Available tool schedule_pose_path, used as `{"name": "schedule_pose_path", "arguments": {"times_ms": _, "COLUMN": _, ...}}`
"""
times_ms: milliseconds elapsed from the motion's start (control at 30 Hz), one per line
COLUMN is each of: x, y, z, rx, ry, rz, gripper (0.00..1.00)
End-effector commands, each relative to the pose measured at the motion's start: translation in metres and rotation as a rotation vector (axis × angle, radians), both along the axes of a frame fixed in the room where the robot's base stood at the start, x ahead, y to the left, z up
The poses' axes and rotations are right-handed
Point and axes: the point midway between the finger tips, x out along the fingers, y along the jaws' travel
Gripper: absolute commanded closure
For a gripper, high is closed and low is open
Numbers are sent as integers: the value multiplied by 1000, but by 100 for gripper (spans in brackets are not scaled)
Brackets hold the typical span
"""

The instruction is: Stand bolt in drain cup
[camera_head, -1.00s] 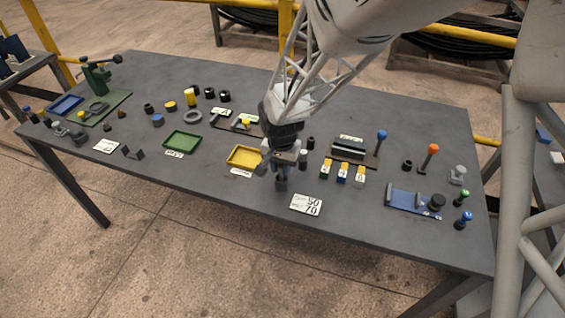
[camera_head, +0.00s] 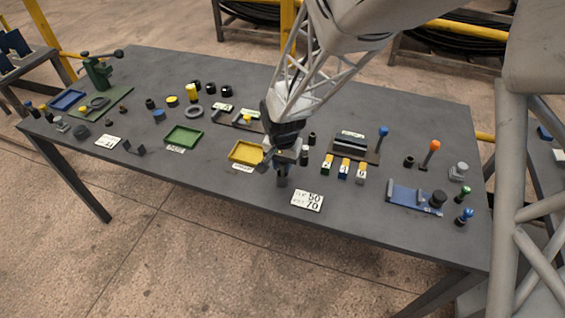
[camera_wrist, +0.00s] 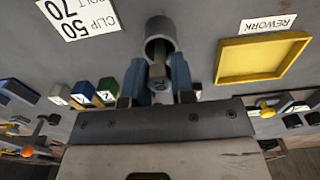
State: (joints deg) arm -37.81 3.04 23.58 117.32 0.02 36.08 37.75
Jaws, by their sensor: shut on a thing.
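The drain cup, a grey round open-topped cup (camera_wrist: 161,30), shows at the top middle of the wrist view. It also shows as a small dark shape (camera_head: 282,182) under my gripper in the head view, near the table's front edge. My gripper (camera_wrist: 159,80) has two blue fingers, shut on a dark grey bolt (camera_wrist: 158,68) between them. The bolt lines up with the cup's mouth and overlaps it in the wrist view. I cannot tell how deep its end sits in the cup. In the head view my gripper (camera_head: 284,164) hides the bolt.
A yellow tray (camera_head: 232,159) labelled REWORK lies just left of my gripper. A card reading CLIP 50, BOLT 70 (camera_head: 307,201) lies to the right. Coloured numbered blocks (camera_head: 343,169) and a dark rack with a blue-knobbed post (camera_head: 382,146) stand further right.

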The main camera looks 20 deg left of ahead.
Motion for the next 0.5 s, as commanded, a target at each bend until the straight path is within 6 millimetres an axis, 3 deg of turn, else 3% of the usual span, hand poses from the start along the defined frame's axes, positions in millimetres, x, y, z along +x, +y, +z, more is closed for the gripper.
{"name": "schedule_pose_path", "arguments": {"times_ms": 367, "x": 0, "y": 0, "z": -3, "rx": 0, "ry": 0, "rz": 0, "gripper": 100}}
{"name": "schedule_pose_path", "arguments": {"times_ms": 400, "x": 0, "y": 0, "z": -3, "rx": 0, "ry": 0, "rz": 0, "gripper": 75}}
{"name": "schedule_pose_path", "arguments": {"times_ms": 500, "x": 0, "y": 0, "z": -3, "rx": 0, "ry": 0, "rz": 0, "gripper": 60}}
